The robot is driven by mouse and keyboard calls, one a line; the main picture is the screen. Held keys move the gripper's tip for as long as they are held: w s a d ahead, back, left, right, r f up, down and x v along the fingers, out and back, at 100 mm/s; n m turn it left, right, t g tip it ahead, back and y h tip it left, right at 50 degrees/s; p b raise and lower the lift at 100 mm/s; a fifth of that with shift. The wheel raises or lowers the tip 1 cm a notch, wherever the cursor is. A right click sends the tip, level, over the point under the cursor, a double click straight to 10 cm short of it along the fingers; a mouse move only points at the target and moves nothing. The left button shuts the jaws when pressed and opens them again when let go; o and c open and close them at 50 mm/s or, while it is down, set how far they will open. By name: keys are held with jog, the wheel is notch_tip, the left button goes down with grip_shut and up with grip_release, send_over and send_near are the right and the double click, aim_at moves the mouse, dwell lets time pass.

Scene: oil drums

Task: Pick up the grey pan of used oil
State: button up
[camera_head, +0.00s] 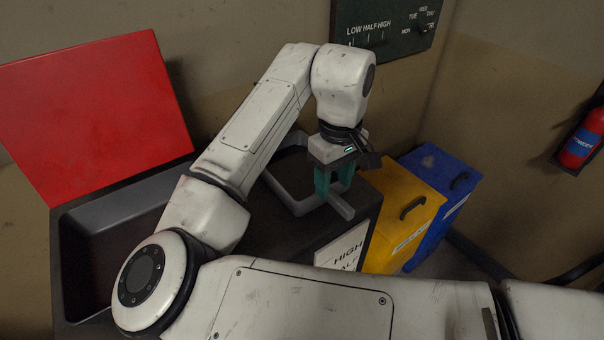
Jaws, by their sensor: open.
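The grey pan (282,193) sits on the dark cabinet top, with a dark inside and a short grey handle (342,207) sticking out toward the lower right. My gripper (333,188) points down at the pan's near right side, close to the handle. Its two teal fingers are apart with a gap between them. I cannot tell whether the fingers touch the pan or straddle part of it.
A raised red lid (95,115) stands over an open grey bin (125,205) at left. Yellow (398,200) and blue (440,178) boxes with handles stand at right. A fire extinguisher (583,140) and a dark dial board (385,28) hang on the walls.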

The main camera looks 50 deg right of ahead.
aim_at(333, 194)
notch_tip(333, 194, down, 5)
jog(key=shift+s+a+r+p, duration=0.1)
jog(key=shift+s+p, duration=0.05)
jog(key=shift+p, duration=0.4)
jog(key=shift+c, duration=0.2)
grip_shut()
dwell(0.9)
